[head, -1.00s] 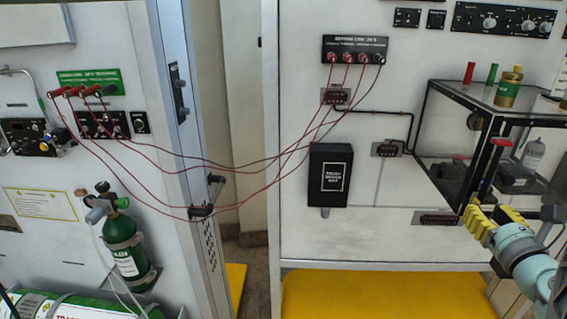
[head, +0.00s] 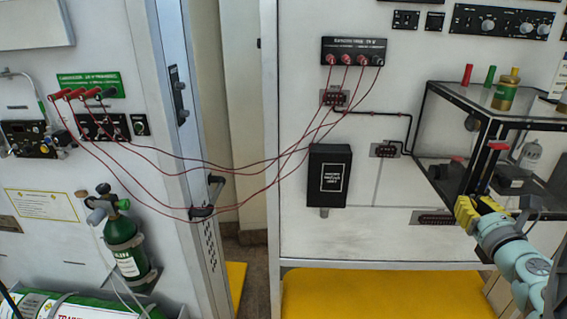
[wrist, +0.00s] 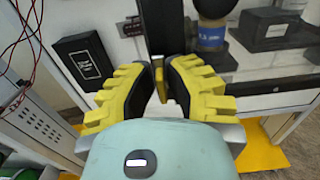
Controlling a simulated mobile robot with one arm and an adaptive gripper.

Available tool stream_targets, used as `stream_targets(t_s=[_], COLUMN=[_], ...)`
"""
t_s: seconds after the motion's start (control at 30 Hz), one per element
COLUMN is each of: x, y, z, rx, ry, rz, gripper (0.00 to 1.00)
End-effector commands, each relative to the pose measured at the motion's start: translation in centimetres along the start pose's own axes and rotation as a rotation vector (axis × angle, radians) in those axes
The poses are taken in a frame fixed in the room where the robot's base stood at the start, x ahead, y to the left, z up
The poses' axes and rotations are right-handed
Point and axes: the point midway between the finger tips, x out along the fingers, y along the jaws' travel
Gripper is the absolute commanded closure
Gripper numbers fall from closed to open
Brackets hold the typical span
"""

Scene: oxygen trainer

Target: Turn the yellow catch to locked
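A small yellow piece that looks like the catch (wrist: 161,82) shows in the wrist view, upright at the foot of a dark post (wrist: 156,28). My gripper (wrist: 159,75) has its two yellow fingers with black pads on either side of it. The fingers are partly open with a narrow gap, and I cannot tell if either pad touches the catch. In the head view my gripper (head: 477,208) is at the lower front corner of the black-framed clear box (head: 484,113). The fingers hide the catch there.
A red-topped black handle (head: 497,148) stands on the frame just above my gripper. A black box (head: 329,175) hangs on the white panel to the left. Red cables (head: 255,165) span the gap between both panels. A green cylinder (head: 125,243) is at the far left.

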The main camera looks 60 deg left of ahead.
Motion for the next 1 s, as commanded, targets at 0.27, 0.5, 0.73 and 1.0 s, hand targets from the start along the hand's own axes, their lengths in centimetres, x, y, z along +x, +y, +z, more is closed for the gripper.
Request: stream_targets(t_s=[0.27,0.5,0.73,1.0], x=[-0.03,-0.04,0.04,0.07], y=[-0.05,-0.05,0.04,-0.15], z=[0.0,-0.04,-0.26,-0.35], rx=[0.0,0.003,0.056,0.24], ry=[0.0,0.0,0.002,0.003], rz=[-0.001,-0.001,0.003,0.003], gripper=[1.0,1.0,1.0,1.0])
